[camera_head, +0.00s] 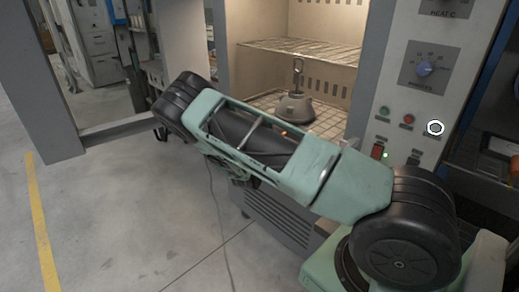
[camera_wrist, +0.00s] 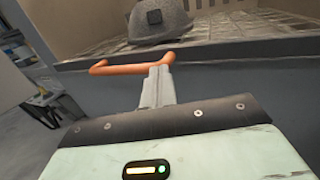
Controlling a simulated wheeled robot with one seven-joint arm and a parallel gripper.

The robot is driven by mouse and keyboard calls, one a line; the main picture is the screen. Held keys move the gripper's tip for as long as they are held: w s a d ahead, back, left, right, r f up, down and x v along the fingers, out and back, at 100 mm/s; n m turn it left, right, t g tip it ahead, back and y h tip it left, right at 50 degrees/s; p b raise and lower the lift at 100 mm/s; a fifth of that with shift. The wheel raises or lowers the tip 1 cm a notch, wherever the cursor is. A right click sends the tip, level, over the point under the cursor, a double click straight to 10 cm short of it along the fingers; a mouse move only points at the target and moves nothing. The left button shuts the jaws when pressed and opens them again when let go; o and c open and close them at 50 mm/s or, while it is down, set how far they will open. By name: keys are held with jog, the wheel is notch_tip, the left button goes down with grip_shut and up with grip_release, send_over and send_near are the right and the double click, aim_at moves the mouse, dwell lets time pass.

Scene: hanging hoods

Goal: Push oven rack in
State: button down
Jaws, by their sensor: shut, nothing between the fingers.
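The oven (camera_head: 370,75) stands open with a lit beige interior. An upper wire rack (camera_head: 310,52) spans it. A lower grid surface (camera_head: 325,125) lies below, with a dark grey domed weight with a top ring (camera_head: 295,103) on it. In the wrist view the same grid (camera_wrist: 215,32) and the weight's base (camera_wrist: 158,22) show beyond the oven's front edge. My gripper (camera_wrist: 160,66) is shut and empty, its tips at an orange bar handle (camera_wrist: 115,67) in front of that edge; whether they touch it is unclear. My arm hides the gripper in the head view.
The control panel (camera_head: 420,85) with knobs and buttons is right of the opening. A grey door or panel (camera_head: 45,80) stands at the left. Clear floor (camera_head: 120,215) with a yellow line (camera_head: 42,220) and a thin cable lies at lower left.

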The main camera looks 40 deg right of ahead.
jog(key=d, duration=0.4)
jog(key=shift+w+d, duration=0.1)
jog(key=shift+d, duration=0.1)
jog(key=shift+d+r, duration=0.1)
jog(key=shift+d, duration=0.2)
